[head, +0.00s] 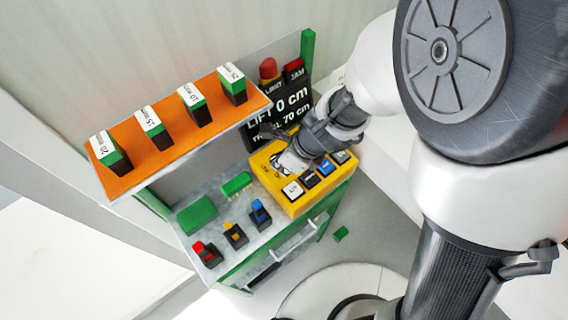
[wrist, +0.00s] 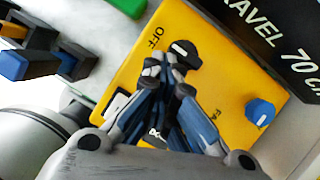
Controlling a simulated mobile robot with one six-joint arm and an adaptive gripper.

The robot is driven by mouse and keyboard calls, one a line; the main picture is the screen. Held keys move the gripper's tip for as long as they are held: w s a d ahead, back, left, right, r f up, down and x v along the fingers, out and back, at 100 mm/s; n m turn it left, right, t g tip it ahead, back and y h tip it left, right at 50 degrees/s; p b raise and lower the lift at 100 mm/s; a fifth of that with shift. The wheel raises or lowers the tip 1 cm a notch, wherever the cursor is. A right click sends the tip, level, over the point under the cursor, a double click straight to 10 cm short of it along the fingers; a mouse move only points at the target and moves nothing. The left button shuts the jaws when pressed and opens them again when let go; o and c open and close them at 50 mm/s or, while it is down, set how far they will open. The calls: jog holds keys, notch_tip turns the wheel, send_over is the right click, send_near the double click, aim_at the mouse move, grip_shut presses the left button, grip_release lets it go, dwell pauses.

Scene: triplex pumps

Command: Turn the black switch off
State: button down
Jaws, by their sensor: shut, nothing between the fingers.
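The black switch (wrist: 184,52) is a rotary knob with a white mark, on the yellow control box (wrist: 185,20) beside the printed word OFF. In the wrist view my gripper (wrist: 172,75) is shut and empty, with its fingertips right at the knob's near edge. I cannot tell whether they touch it. In the head view my gripper (head: 288,160) reaches down over the yellow box (head: 298,208) and largely hides the black switch.
A blue knob (wrist: 260,112) sits on the same box, right of my fingers. White (head: 292,190), black and blue (head: 326,168) buttons line its front. A black LIFT display (head: 290,105) stands behind. An orange shelf (head: 175,148) with several green-black blocks is at left.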

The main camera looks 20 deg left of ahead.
jog(key=shift+w+a+r, duration=0.3)
jog(key=shift+w, duration=0.35)
jog(key=shift+w+d+r, duration=0.1)
jog(key=shift+r, duration=0.3)
jog(key=v, duration=0.2)
jog(key=s+v, duration=0.1)
jog(key=v, duration=0.1)
jog(key=shift+d+r, duration=0.15)
jog(key=shift+d, duration=0.2)
jog(key=s+d, duration=0.2)
jog(key=d, duration=0.9)
jog(key=s+d+r+n+t+h, duration=0.2)
jog(key=s+d+r+n, duration=0.1)
jog(key=d+r+n, duration=0.3)
jog(key=s+d+r+n+t+h, duration=0.1)
jog(key=s+d+r+n+h, duration=0.1)
jog(key=s+d+r+n, duration=0.2)
jog(key=d+r+n, duration=0.3)
jog(key=r+n, duration=0.4)
jog(key=n, duration=0.3)
jog(key=shift+s+d+t, duration=0.15)
jog(key=shift+t, duration=0.25)
